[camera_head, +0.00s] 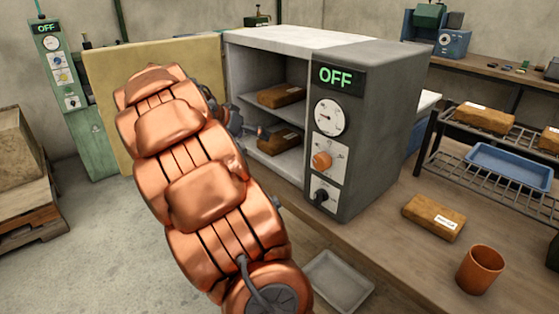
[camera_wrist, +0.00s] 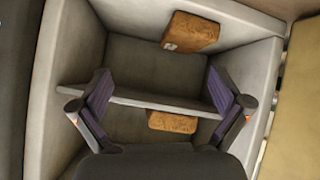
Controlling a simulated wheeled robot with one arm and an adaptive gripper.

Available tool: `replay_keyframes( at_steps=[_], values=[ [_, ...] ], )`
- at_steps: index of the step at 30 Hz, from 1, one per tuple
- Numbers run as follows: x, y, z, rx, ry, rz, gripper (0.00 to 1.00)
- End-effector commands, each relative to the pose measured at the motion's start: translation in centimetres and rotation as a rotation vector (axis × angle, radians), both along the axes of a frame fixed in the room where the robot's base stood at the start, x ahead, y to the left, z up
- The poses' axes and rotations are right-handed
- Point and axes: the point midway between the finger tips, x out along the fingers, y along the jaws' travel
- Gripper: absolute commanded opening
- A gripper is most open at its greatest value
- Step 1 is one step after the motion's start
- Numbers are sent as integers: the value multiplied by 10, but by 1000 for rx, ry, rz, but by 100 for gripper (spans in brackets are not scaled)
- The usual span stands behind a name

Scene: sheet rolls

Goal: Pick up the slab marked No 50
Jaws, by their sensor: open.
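An open cabinet (camera_head: 262,44) holds one brown slab on each of its two levels. The upper slab (camera_head: 281,95) and lower slab (camera_head: 281,141) each carry a pale label too small to read, so I cannot tell which is No 50. My gripper (camera_head: 250,128) is at the cabinet's open front, partly hidden by my arm. In the wrist view my gripper (camera_wrist: 158,76) is open and empty, its fingers either side of the shelf edge (camera_wrist: 150,102). That view seems upside down: one slab (camera_wrist: 190,33) shows above the shelf edge, another (camera_wrist: 172,122) below, partly hidden.
The yellowish door (camera_head: 205,62) stands open left of the cabinet. The control panel (camera_head: 330,140) reads OFF. A labelled slab (camera_head: 433,217), a grey tray (camera_head: 338,281) and an orange cup (camera_head: 480,268) are on the bench. A wire rack (camera_head: 445,170) at right holds more slabs and a blue tray (camera_head: 508,167).

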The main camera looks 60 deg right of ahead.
Motion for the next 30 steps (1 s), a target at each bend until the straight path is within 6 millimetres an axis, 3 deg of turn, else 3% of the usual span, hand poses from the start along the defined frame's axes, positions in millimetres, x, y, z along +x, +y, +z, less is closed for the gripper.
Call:
replay_keyframes(
  at_steps=[1, 6, 9, 30],
  values=[
    [5, -20, -25, -39, -26, -33, 100],
    [19, -68, -48, -161, -118, -114, 100],
    [24, -85, -57, -203, -154, -141, 100],
    [20, -139, -83, -235, -187, -160, 100]
  ],
)
